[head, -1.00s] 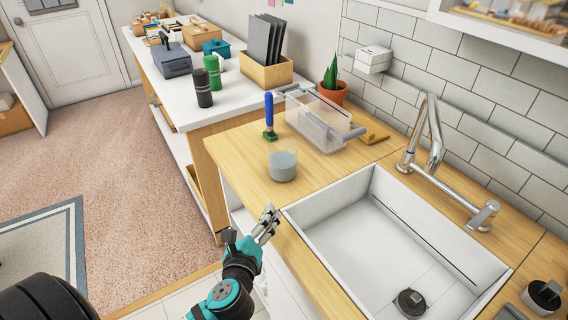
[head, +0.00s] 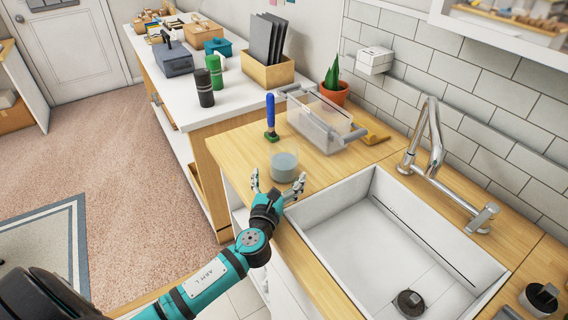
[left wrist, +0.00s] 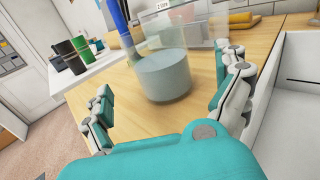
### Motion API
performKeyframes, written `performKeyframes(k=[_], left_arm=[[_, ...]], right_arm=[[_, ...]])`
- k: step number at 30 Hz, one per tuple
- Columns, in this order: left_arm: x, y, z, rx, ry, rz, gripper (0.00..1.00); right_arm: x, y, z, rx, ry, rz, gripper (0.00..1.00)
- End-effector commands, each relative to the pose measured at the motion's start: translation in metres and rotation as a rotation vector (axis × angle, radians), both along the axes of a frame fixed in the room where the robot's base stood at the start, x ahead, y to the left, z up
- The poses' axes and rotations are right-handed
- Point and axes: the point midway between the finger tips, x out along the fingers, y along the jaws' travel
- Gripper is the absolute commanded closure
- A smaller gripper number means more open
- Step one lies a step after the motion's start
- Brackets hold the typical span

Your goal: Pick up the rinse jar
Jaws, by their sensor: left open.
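The rinse jar (head: 283,166) is a clear jar with cloudy grey-blue liquid, upright on the wooden counter left of the sink. It also shows in the left wrist view (left wrist: 165,76). My left gripper (head: 277,181) is open and empty at the counter's front edge, just in front of the jar. In the left wrist view its two fingers (left wrist: 166,95) are spread, with the jar ahead between them and apparently not gripped. My right gripper is in neither view.
A blue-handled brush (head: 270,117) stands just behind the jar. A clear bin (head: 320,120) with grey handles is behind to the right, near a yellow object (head: 375,133). The white sink (head: 390,245) lies right of the jar, with a metal faucet (head: 433,150).

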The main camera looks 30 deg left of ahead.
Motion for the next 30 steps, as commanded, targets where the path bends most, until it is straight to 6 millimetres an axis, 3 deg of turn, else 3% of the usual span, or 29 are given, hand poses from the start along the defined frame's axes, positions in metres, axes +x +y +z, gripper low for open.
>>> performKeyframes(k=[5, 15, 24, 30], left_arm=[[0.011, 0.003, 0.0, -0.002, 0.0, 0.002, 0.0], [0.058, 0.015, 0.0, -0.002, 0.0, 0.003, 0.0], [0.064, 0.016, 0.0, -0.002, 0.0, 0.001, 0.0], [0.063, 0.016, 0.0, -0.002, 0.0, 0.001, 0.24]], right_arm=[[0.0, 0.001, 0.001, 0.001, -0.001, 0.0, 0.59], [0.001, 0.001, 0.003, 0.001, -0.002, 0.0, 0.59], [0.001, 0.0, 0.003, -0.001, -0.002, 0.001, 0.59], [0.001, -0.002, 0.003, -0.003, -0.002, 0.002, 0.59]])
